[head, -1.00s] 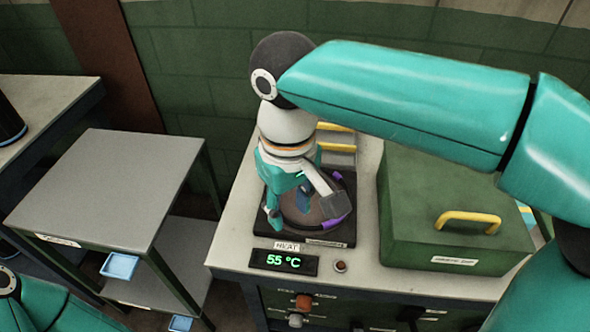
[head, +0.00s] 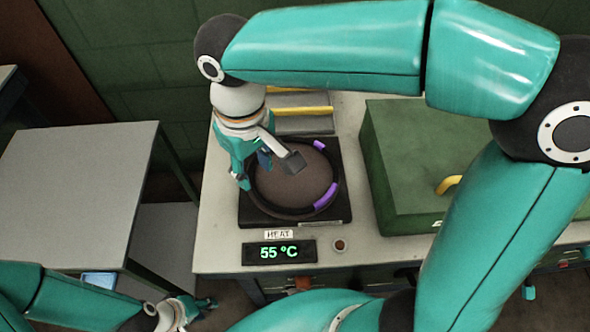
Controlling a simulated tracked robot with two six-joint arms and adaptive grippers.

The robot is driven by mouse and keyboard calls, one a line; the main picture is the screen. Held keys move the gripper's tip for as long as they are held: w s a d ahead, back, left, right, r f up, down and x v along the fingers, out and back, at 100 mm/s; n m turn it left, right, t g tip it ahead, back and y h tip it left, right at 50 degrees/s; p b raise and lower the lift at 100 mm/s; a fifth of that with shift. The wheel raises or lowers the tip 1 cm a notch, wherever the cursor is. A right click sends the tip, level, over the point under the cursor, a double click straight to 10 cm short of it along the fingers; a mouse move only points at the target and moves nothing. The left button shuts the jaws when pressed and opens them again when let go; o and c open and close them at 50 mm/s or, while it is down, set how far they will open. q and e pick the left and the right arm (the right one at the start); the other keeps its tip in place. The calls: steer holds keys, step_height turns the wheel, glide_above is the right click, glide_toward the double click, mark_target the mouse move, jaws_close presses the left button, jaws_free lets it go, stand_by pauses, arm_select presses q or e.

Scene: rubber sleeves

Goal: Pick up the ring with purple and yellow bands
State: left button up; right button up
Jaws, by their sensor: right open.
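A dark ring with purple bands (head: 326,196) lies flat on a square black heating plate (head: 338,214) on the bench. No yellow band shows on it; its left back part is hidden behind my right gripper. My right gripper (head: 267,172) is open and empty, above the ring's left side. Whether either touches the ring cannot be told. My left gripper (head: 204,303) is low at the bottom left, away from the bench; its jaws are too small to read.
A display reading 55 °C (head: 280,252) sits at the bench front beside a small button (head: 340,246). A green box with a yellow handle (head: 400,180) stands to the right. Yellow-edged steps (head: 303,112) are behind the plate. A grey side table (head: 75,185) stands left.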

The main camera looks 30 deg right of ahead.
glide_above(263, 200)
steer(key=f, duration=0.5)
steer(key=shift+w+a+f, duration=0.1)
steer(key=shift+a, duration=0.15)
steer(key=shift+d+f, duration=0.15)
steer(key=shift+f, duration=1.2)
steer(key=shift+d+f, duration=0.1)
steer(key=shift+f, duration=1.2)
jaws_close()
